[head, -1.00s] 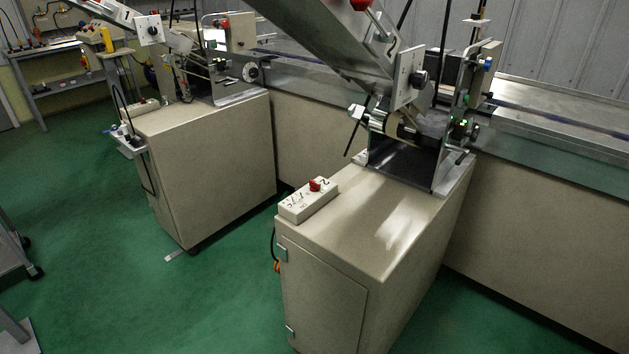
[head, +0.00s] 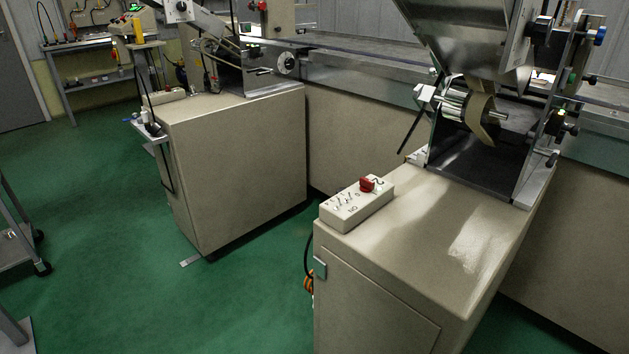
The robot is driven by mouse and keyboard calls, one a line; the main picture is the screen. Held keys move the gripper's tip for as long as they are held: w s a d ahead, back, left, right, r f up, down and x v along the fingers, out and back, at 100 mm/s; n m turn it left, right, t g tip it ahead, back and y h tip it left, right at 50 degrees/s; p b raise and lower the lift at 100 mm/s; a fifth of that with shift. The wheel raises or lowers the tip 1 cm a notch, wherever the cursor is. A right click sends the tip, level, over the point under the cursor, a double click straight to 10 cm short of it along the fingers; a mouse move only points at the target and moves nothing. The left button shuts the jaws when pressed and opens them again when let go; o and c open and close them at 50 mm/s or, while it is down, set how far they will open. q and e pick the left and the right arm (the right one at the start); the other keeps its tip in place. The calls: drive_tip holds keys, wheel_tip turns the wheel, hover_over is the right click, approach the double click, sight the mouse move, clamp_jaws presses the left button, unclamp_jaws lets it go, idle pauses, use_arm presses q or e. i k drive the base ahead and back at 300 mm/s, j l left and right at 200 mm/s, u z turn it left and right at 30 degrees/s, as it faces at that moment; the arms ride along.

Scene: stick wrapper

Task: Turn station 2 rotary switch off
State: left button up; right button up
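The station 2 switch box (head: 350,207) is a small cream box with black markings on the near left corner of the right cabinet's top. Its red rotary switch (head: 367,184) sits near the box's far end, beside a "2" mark. "NO" or "ON" lettering shows upside down at the near end. Which way the knob points is too small to tell for sure. Neither of my grippers is in view, and nothing touches the switch.
The box stands on a beige cabinet (head: 425,235) below the station 2 feeder machine (head: 480,90). A second cabinet (head: 235,150) stands to the left with another feeder. Green floor (head: 130,240) is open in front and between the cabinets. A cart (head: 15,245) stands at the left edge.

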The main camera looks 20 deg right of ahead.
sight(367, 186)
drive_tip(key=i+j, duration=0.2)
drive_tip(key=i, duration=0.2)
drive_tip(key=i+j, duration=0.25)
drive_tip(key=i, duration=0.2)
